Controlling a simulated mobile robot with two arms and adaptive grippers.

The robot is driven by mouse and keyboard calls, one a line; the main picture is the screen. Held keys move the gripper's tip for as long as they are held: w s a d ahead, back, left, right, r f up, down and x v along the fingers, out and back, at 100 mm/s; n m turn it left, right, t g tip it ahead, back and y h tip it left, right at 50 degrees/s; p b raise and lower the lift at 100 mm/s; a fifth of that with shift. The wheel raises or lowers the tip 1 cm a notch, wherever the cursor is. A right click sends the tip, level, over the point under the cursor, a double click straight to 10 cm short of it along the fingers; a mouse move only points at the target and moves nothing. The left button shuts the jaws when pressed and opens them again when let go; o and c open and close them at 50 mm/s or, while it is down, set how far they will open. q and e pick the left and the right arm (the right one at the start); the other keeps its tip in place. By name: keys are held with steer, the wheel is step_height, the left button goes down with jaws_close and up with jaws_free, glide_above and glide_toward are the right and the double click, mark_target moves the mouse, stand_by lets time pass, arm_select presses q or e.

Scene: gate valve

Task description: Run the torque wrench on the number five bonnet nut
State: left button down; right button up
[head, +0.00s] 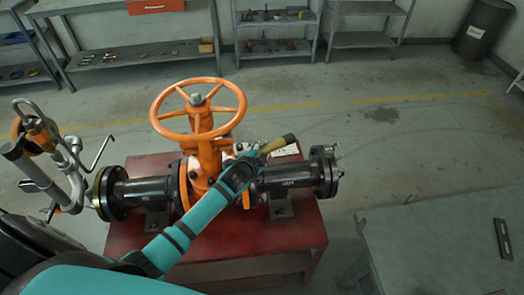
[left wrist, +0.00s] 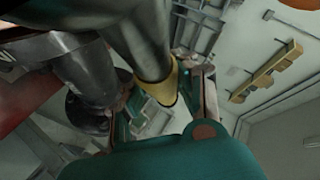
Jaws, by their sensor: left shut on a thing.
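The orange gate valve (head: 209,150) stands upright in a black flanged pipe run, its handwheel (head: 157,124) on top. My left arm reaches across the front of the valve body. My left gripper (head: 256,155) is at the right of the bonnet, shut on what looks like the torque wrench (head: 279,143), whose yellow and dark end sticks out to the upper right. In the left wrist view a grey shaft with a yellow band (left wrist: 160,90) lies between the fingers. The number five bonnet nut cannot be made out. My right gripper is not in view.
The valve sits on a red stand (head: 270,243). A grey table (head: 440,235) stands at the lower right. Shelves line the back wall, and the floor between is clear.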

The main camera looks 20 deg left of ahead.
arm_select(q)
steer(key=shift+w+r+p, duration=0.15)
steer(key=shift+r+p, duration=0.2)
steer(key=shift+p, duration=0.05)
stand_by(0.9)
steer(key=shift+r, duration=0.1)
steer(key=shift+r+p, duration=2.05)
steer(key=shift+p, duration=0.1)
